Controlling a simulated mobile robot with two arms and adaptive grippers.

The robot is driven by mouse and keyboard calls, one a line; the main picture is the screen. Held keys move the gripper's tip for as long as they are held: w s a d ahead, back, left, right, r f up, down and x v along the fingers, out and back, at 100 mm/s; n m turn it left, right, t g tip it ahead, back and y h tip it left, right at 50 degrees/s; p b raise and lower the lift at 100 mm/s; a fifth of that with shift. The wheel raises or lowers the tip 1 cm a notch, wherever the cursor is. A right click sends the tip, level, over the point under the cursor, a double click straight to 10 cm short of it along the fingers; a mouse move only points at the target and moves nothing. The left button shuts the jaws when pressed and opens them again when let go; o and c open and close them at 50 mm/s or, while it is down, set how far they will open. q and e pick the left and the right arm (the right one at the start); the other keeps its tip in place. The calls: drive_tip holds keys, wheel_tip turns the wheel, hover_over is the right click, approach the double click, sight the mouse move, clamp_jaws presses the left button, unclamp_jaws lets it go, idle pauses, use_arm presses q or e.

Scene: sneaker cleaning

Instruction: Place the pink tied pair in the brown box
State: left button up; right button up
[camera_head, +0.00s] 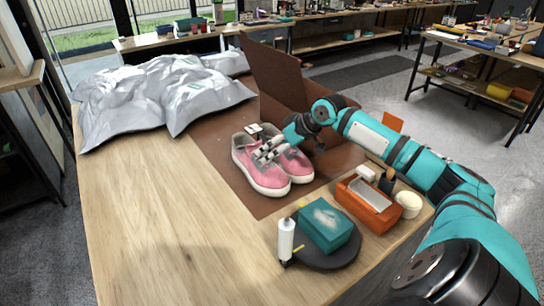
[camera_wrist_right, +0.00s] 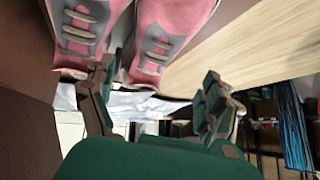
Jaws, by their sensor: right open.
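The pink sneakers (camera_head: 268,160) stand side by side on a flat brown surface (camera_head: 222,150) on the wooden table. They have grey laces and white soles. Their laced uppers (camera_wrist_right: 128,35) fill the top of the right wrist view; a tie between them cannot be made out. A brown upright panel (camera_head: 276,74), seemingly part of the brown box, rises behind them; the box's inside is not clear. My right gripper (camera_head: 268,150) is at the sneakers' upper side, partly covering them. In the wrist view its open fingers (camera_wrist_right: 157,85) are spread below the sneakers. My left gripper is out of view.
Grey-white plastic bags (camera_head: 160,92) lie at the table's back left. A teal box (camera_head: 326,226) and a white bottle (camera_head: 286,240) sit on a dark round tray (camera_head: 332,258) in front. An orange box (camera_head: 368,204) and a white cup (camera_head: 408,204) stand right. The front-left tabletop is clear.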

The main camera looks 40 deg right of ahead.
sight(270, 165)
drive_tip(key=x, duration=0.3)
drive_tip(key=p+x, duration=0.2)
drive_tip(key=x, duration=0.3)
drive_tip(key=shift+s+d+f, duration=0.2)
drive_tip(key=shift+w+f, duration=0.15)
drive_tip(key=shift+f, duration=0.1)
drive_tip(key=shift+c, duration=0.7)
drive_tip(key=c, duration=1.1)
drive_tip(key=shift+r, duration=0.15)
drive_tip(key=shift+c, duration=0.9)
